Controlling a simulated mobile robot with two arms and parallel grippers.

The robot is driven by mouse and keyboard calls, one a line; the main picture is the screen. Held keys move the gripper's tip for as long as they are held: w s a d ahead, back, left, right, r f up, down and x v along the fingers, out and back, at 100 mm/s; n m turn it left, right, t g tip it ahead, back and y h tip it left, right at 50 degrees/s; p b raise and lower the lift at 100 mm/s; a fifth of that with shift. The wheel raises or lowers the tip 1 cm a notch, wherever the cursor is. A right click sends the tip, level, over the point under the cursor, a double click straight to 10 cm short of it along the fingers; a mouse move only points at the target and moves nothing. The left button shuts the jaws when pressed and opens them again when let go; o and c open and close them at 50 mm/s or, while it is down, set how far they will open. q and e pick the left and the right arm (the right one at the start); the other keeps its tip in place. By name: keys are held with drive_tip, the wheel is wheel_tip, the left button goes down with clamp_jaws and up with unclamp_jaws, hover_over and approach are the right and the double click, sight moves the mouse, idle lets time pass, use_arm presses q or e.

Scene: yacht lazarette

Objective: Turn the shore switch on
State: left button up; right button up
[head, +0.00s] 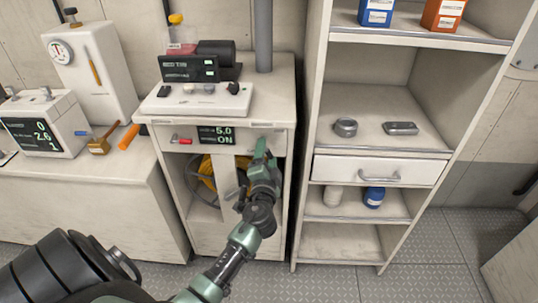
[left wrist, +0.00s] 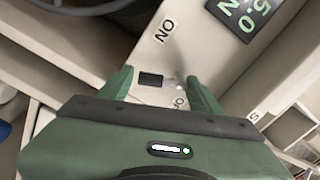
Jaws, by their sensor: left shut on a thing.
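The shore switch panel is on the front of the white cabinet (head: 285,84), right of a small dark display (head: 216,135) reading 5.0 and ON. In the head view my left gripper (head: 262,150) covers the switch. In the left wrist view the gripper (left wrist: 163,84) has its fingers on either side of a small pale switch lever (left wrist: 179,86), shut on it. A dark slot (left wrist: 151,79) lies beside the lever. An ON label (left wrist: 165,31) and a partly hidden label, probably OFF, are near it. My right gripper is not in view.
A small red handle (head: 182,140) sits left of the display. An open bay below holds a coiled yellow hose or cable (head: 207,170). Shelves (head: 350,227) stand close on the right. A bench (head: 85,205) with instruments is on the left.

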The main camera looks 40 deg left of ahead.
use_arm(q)
drive_tip(key=m, duration=0.4)
drive_tip(key=shift+s+a+f+m+p, duration=0.3)
drive_tip(key=shift+s+a+m, duration=0.05)
drive_tip(key=shift+a+m, duration=0.05)
drive_tip(key=shift+f, duration=0.1)
drive_tip(key=o, duration=1.3)
drive_tip(key=shift+o, duration=0.2)
drive_tip(key=shift+s, duration=0.1)
drive_tip(key=b+v, duration=0.1)
drive_tip(key=v, duration=0.6)
drive_tip(key=shift+s+d, duration=0.2)
drive_tip(key=shift+s, duration=0.1)
